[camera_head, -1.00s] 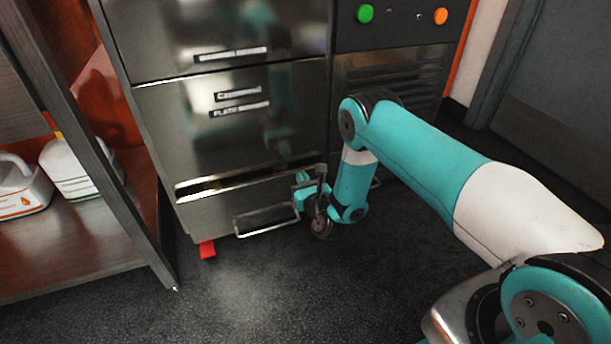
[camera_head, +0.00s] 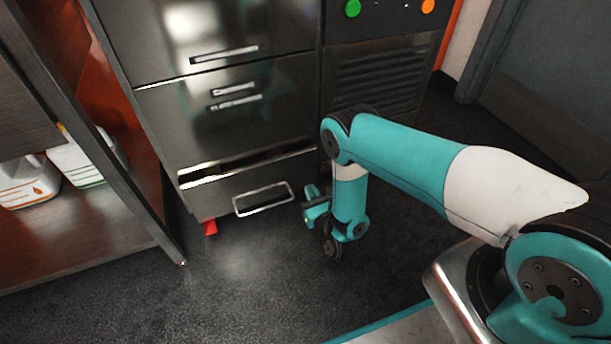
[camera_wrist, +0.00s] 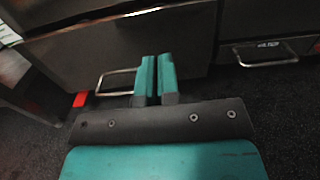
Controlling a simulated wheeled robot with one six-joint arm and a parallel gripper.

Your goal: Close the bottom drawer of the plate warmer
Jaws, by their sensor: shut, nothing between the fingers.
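The plate warmer (camera_head: 225,130) is a dark steel cabinet with stacked drawers. Its bottom drawer (camera_head: 215,196) stands slightly out, with a bright narrow gap along its top edge. The drawer's wire handle (camera_head: 264,199) sticks out from its front; it also shows in the wrist view (camera_wrist: 117,82). My gripper (camera_head: 308,204) is low, just right of the handle and apart from it. In the wrist view the teal fingers (camera_wrist: 157,78) are together and empty, pointing at the drawer front.
A shelf unit (camera_head: 120,160) with white jugs (camera_head: 28,182) stands close on the left. A red foot (camera_head: 210,227) shows under the drawer's left corner. A vented panel (camera_head: 380,75) with green and orange buttons is on the right. Dark floor in front is clear.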

